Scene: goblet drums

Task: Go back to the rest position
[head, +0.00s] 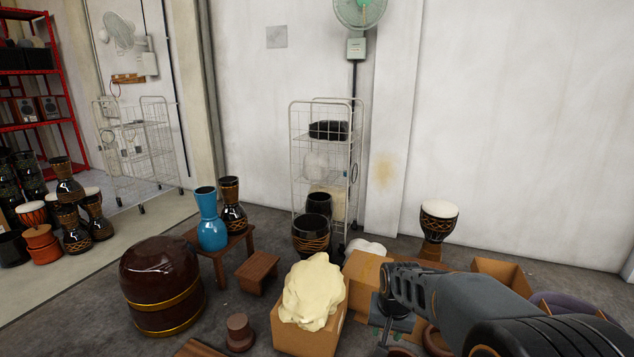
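My arm reaches in from the lower right, with its wrist bent downward. My gripper (386,338) points down near the bottom edge, beside an open cardboard box. Its fingers are small, dark and partly cut off by the frame, so I cannot tell whether they are open or shut, or whether they hold anything. A goblet drum with a white head (438,222) stands upright behind my arm. A blue goblet drum (211,222) and a dark one (232,207) stand upright on a brown wooden stool (220,254), well left of my gripper.
A cardboard box (306,338) with a cream cloth (314,292) on top stands left of my gripper. A large dark barrel-shaped drum (160,285) is farther left. A wire cart (325,165) stands at the back wall. A low brown stool (257,269) sits between. Grey floor shows between them.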

